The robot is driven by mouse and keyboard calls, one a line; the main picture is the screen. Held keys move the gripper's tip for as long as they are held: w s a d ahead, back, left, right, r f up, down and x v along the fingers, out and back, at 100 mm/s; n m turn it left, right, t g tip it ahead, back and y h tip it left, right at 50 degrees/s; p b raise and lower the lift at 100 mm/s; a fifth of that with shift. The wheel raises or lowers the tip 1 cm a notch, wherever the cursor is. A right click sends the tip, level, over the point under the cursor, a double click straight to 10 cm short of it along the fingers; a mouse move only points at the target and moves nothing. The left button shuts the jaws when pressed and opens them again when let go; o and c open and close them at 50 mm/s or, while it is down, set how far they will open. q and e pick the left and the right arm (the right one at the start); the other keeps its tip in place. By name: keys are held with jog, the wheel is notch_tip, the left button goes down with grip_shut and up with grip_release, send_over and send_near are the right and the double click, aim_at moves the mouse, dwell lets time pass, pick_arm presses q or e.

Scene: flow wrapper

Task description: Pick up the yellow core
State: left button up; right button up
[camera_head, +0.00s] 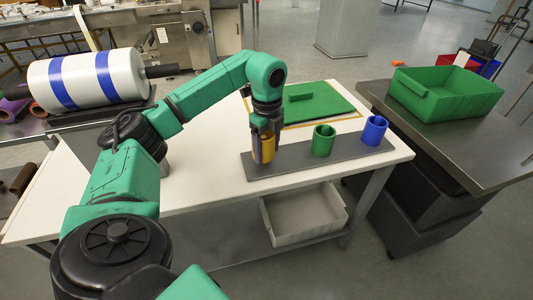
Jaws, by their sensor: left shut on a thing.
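The yellow core (262,151) is a short upright cylinder at the left part of a dark grey strip on the white table. My left gripper (264,133) reaches down from above and is shut on the yellow core. The gripper hides the core's upper part. I cannot tell whether the core's bottom touches the grey strip (297,160). My right gripper is not in view.
A green core (323,141) and a blue core (374,131) stand to the right on the strip. A green mat (318,99) lies behind. A green bin (446,92) stands on the right metal table. A white bin (303,214) sits below.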

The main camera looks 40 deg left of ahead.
pick_arm(q)
notch_tip(320, 180, up, 18)
jog(key=p, duration=0.7)
jog(key=shift+f+p, duration=0.2)
jog(key=shift+p, duration=0.2)
